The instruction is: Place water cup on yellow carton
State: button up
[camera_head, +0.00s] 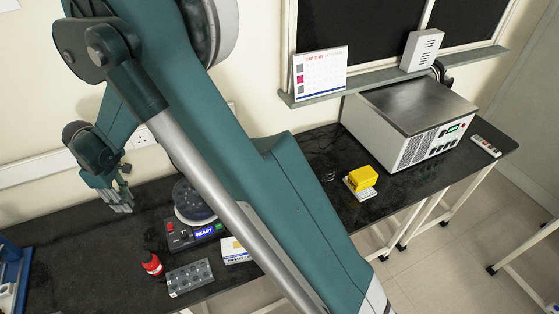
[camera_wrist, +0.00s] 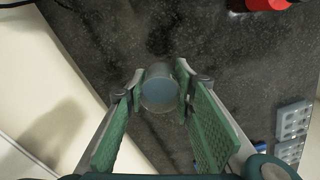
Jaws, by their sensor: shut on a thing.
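My gripper (camera_head: 119,202) is above the left part of the dark bench, near the wall, in the head view. In the wrist view my gripper (camera_wrist: 161,88) is shut on a clear, round water cup (camera_wrist: 158,94), with a finger pad on each side. The cup has a bluish-grey round face toward the camera. I cannot make the cup out clearly in the head view. The yellow carton (camera_head: 363,177) sits on a small white item (camera_head: 360,191) on the right part of the bench, well apart from my gripper.
A red bottle (camera_head: 152,264), a grey block with wells (camera_head: 190,278), a device reading READY (camera_head: 197,234) and a white-yellow box (camera_head: 235,250) stand mid-bench. A large metal-topped instrument (camera_head: 410,120) is behind the carton. Bench (camera_head: 90,240) below my gripper is clear.

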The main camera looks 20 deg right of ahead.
jog(key=shift+r, duration=0.1)
notch_tip(320, 180, up, 14)
jog(key=w+d+m+p, duration=0.1)
jog(key=w+d+m, duration=0.25)
jog(key=d, duration=1.85)
jog(key=w+d+m+p, duration=0.15)
jog(key=d+m, duration=0.25)
jog(key=d, duration=1.7)
jog(key=s+d+m+p, duration=0.1)
jog(key=s+d+m, duration=0.3)
jog(key=d, duration=0.9)
jog(key=s+d+m+p, duration=0.1)
jog(key=s+d, duration=0.5)
jog(key=d, duration=0.7)
jog(key=s+d+m+p, duration=0.1)
jog(key=s+d+m, duration=0.4)
jog(key=s+d, duration=1.15)
jog(key=shift+d+f, duration=0.25)
jog(key=shift+f, duration=1)
jog(key=shift+d+f, duration=0.25)
jog(key=shift+f, duration=1)
